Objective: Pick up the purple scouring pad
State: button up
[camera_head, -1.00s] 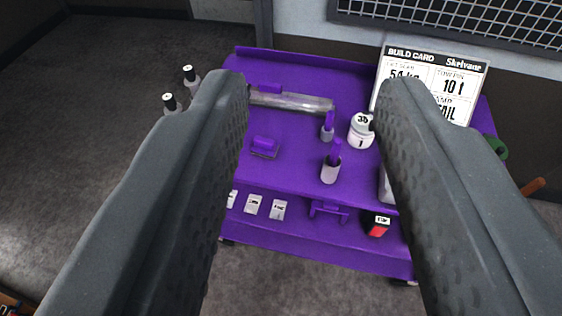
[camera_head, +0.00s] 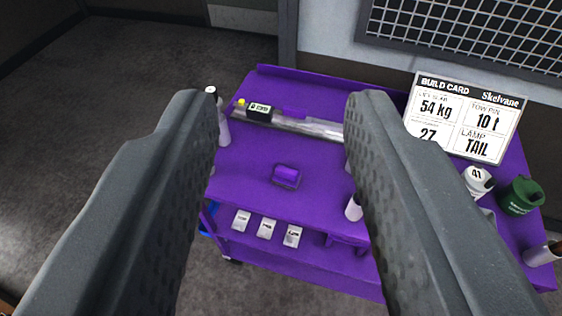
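A small purple block-shaped pad (camera_head: 286,176), which looks like the scouring pad, lies on the top shelf of a purple cart (camera_head: 245,172). It has a darker base and stands out little from the shelf of the same colour. My gripper (camera_head: 281,105) is open, with its two grey fingers large in the foreground on either side of the view. The pad shows between the fingers, farther off and below the fingertips. Nothing is between the fingers at their own depth. The right finger hides part of the shelf.
A silver bar with a black label block (camera_head: 259,111) lies behind the pad. White bottles (camera_head: 354,208) stand beside both fingers. A build card (camera_head: 464,117), a white jar (camera_head: 478,181) and a green canister (camera_head: 521,195) are at right. White tags (camera_head: 266,228) line the front below.

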aim_at(283, 177)
jog(key=u, duration=0.05)
jog(key=i, duration=0.2)
jog(key=z, duration=0.15)
jog(key=k, duration=1.3)
jog(key=z, duration=0.55)
jog(key=i, duration=2.2)
jog(key=u, duration=0.35)
